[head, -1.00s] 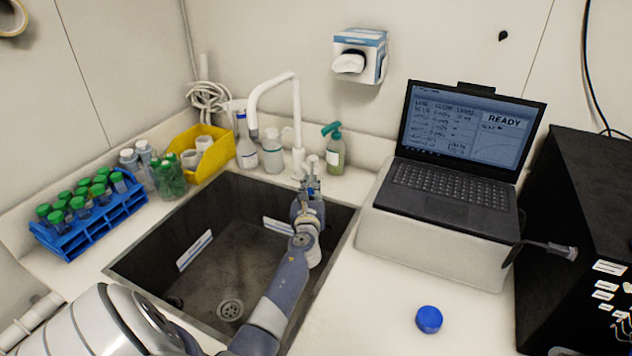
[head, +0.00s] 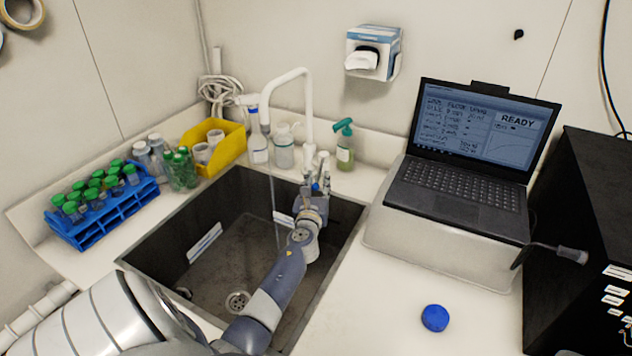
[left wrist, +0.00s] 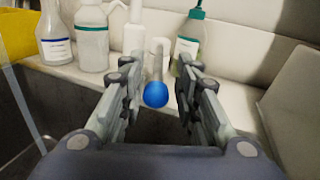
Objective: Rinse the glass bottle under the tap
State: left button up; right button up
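The white tap (head: 308,110) arches over the dark sink (head: 240,210). A thin stream of water (head: 272,190) falls from its spout; it also shows at the left edge of the left wrist view (left wrist: 20,105). My left gripper (head: 318,186) is at the tap's base, over the sink's back edge. In the left wrist view its fingers (left wrist: 157,100) are apart, with the tap's lever and its round blue end (left wrist: 156,95) between them; I cannot tell whether they touch. I cannot make out a glass bottle for rinsing. My right gripper is not in view.
Behind the sink stand a squeeze bottle (head: 258,148), a white-capped bottle (head: 284,152) and a green pump bottle (head: 345,152). A blue tube rack (head: 105,210) and a yellow bin (head: 232,145) are left. A laptop (head: 460,195) and a blue cap (head: 435,318) are right.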

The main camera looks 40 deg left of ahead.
pick_arm(q)
jog(key=v, duration=1.2)
jog(key=shift+w, duration=0.1)
